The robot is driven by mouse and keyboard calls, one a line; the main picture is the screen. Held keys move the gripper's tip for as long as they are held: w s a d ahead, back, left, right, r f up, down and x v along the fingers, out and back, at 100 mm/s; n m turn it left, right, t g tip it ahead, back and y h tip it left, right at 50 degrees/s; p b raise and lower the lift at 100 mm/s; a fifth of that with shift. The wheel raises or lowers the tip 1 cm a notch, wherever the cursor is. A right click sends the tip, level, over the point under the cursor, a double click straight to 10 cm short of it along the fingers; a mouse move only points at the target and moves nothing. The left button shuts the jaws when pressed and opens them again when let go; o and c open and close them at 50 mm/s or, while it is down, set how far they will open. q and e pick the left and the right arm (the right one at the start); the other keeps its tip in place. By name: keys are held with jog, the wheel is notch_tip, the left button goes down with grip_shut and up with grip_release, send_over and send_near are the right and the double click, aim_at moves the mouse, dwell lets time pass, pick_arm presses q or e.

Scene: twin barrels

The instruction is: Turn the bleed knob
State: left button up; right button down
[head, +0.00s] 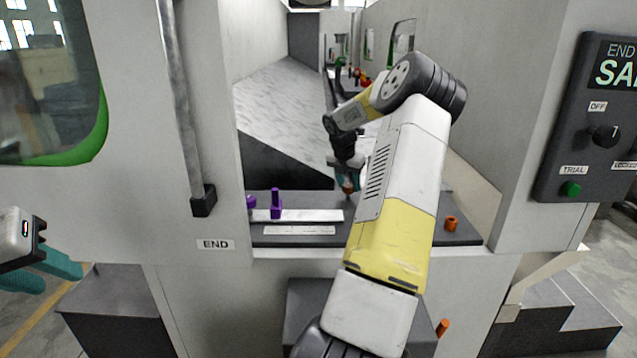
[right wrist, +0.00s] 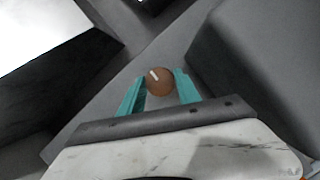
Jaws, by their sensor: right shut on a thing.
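A round orange-brown knob (right wrist: 159,81) with a white pointer line shows in the right wrist view. The line tilts to the upper left. My right gripper (right wrist: 160,88) has its teal fingers on either side of the knob and is shut on it. In the head view the knob (head: 348,188) is small and partly hidden by my right gripper (head: 347,178), above the dark shelf inside the machine opening. No label is readable on the knob. My left gripper (head: 45,272) is at the left edge, its teal fingers apart and empty, away from the machine.
A purple peg (head: 276,204) stands on a light strip at the shelf's left, near another purple piece (head: 251,202). An orange piece (head: 451,223) sits at the shelf's right. A control panel (head: 590,120) hangs at right. Machine walls bound the opening on both sides.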

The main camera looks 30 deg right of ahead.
jog(key=shift+a, duration=0.1)
jog(key=m, duration=0.2)
jog(key=m+g, duration=0.1)
jog(key=m, duration=0.1)
jog(key=shift+w+a+g+h, duration=0.1)
jog(key=shift+w+g+h, duration=0.1)
jog(key=shift+g+h, duration=0.1)
jog(key=m+g, duration=0.1)
jog(key=m, duration=0.3)
jog(key=shift+w+m+g, duration=0.1)
jog(key=shift+m+g, duration=0.2)
jog(key=shift+g, duration=0.1)
jog(key=m, duration=0.2)
jog(key=m+g, duration=0.1)
jog(key=m, duration=0.1)
jog(key=shift+w+m+g, duration=0.1)
jog(key=shift+m+g, duration=0.2)
jog(key=m+g+y, duration=0.1)
jog(key=m, duration=0.3)
jog(key=shift+y, duration=0.3)
jog(key=shift+m, duration=0.3)
jog(key=c, duration=0.9)
grip_release()
jog(key=shift+f, duration=0.1)
jog(key=shift+o, duration=0.2)
jog(key=shift+d, duration=0.2)
